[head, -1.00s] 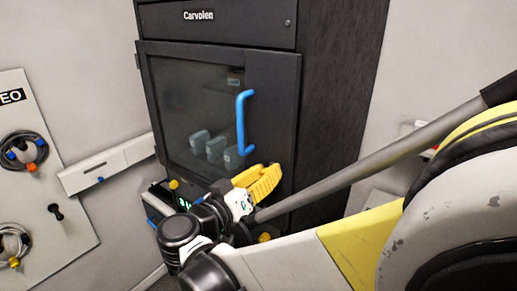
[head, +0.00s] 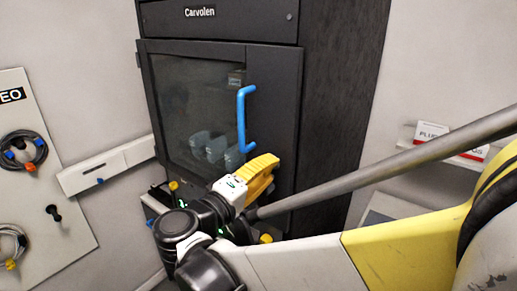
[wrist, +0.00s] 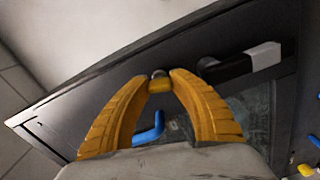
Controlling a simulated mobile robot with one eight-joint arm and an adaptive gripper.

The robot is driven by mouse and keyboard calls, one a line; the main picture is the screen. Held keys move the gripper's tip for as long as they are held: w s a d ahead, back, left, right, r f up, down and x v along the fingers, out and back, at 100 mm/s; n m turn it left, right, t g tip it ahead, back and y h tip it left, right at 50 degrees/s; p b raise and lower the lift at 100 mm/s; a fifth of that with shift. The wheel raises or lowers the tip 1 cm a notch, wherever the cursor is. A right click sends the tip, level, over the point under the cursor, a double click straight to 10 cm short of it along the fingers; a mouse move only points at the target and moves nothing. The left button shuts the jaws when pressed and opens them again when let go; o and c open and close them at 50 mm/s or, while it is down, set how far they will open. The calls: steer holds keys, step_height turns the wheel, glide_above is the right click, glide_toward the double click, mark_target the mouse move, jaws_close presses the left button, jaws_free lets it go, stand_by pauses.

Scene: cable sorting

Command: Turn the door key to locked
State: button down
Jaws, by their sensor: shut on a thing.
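The dark cabinet's glass-panelled door (head: 270,110) is shut and carries a blue handle (head: 243,120). My gripper (head: 272,163) with yellow fingers is at the lower right part of the door, just below the handle. In the wrist view, my gripper (wrist: 160,82) is shut on a small yellow key (wrist: 160,86), with a grey round part behind it. The blue handle (wrist: 150,130) shows between the fingers there. The key is hidden behind my gripper in the head view. I cannot tell the key's angle.
A panel with coiled cables (head: 55,245) hangs on the left wall. A white wall rail (head: 108,166) is beside the cabinet. A signed shelf (head: 450,150) is at the right. A black-and-white bar (wrist: 240,62) shows near the fingers in the wrist view.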

steer(key=shift+n, duration=1.3)
steer(key=c, duration=1.1)
jaws_free()
steer(key=shift+w+d, duration=0.1)
steer(key=shift+d, duration=0.05)
